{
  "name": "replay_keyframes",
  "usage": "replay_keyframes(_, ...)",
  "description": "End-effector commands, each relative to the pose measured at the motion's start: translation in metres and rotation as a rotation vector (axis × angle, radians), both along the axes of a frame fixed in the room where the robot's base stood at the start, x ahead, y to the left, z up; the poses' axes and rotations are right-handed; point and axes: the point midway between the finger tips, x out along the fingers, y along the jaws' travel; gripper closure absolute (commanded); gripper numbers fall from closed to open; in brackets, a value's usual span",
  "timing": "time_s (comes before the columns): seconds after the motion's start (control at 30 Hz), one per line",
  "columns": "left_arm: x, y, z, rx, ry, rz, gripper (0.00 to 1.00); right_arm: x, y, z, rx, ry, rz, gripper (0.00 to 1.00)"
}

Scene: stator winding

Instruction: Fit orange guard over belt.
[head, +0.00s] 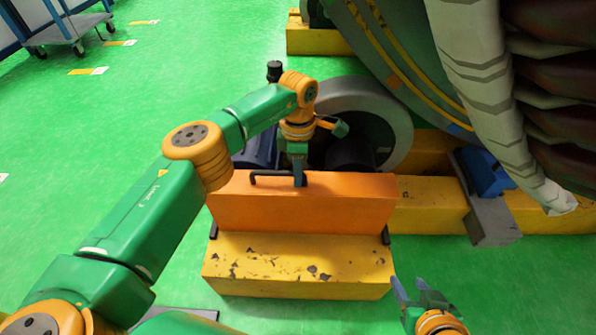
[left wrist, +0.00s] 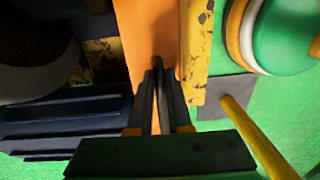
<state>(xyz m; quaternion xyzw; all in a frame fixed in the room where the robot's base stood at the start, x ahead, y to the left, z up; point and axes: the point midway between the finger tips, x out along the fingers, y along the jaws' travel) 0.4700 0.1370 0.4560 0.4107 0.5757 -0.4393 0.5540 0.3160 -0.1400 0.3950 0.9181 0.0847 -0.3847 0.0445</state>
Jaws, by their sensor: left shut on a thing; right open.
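The orange guard (head: 320,205) is a long box shape with a dark bar handle (head: 268,173) on top. It stands upright just behind the front yellow beam, and I cannot tell whether it rests on anything. My left gripper (head: 299,180) is above the guard's top and shut on its handle. In the left wrist view the closed fingers (left wrist: 160,88) meet the handle against the orange guard (left wrist: 145,25). The belt cannot be made out; the area behind the guard is partly hidden. My right gripper (head: 418,290) is open and empty, right of the beam's front corner.
A large grey wheel (head: 395,115) and a blue motor (head: 258,150) stand behind. A big machine fills the upper right.

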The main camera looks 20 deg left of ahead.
Motion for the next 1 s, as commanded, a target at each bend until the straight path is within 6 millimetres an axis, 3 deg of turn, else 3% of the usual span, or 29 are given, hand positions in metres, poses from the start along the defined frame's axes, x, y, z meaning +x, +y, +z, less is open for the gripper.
replay_keyframes(0.5, 0.0003, -0.0002, -0.0064, -0.001, -0.001, 0.0, 1.0, 0.0, 0.0, -0.0047, 0.0, 0.0, 0.0, 0.5)
replay_keyframes(0.53, 0.0003, -0.0002, -0.0061, -0.001, -0.001, 0.0, 0.78, 0.0, 0.0, -0.0043, 0.0, 0.0, 0.0, 0.5)
replay_keyframes(0.63, 0.0002, -0.0001, -0.006, -0.001, -0.001, 0.0, 0.51, 0.0, 0.0, -0.0041, 0.0, 0.0, 0.0, 0.5)
replay_keyframes(1.0, -0.0001, 0.0001, -0.0072, 0.0, 0.0, 0.0, 0.48, 0.0029, 0.0009, -0.0015, 0.003, -0.019, 0.001, 0.5)
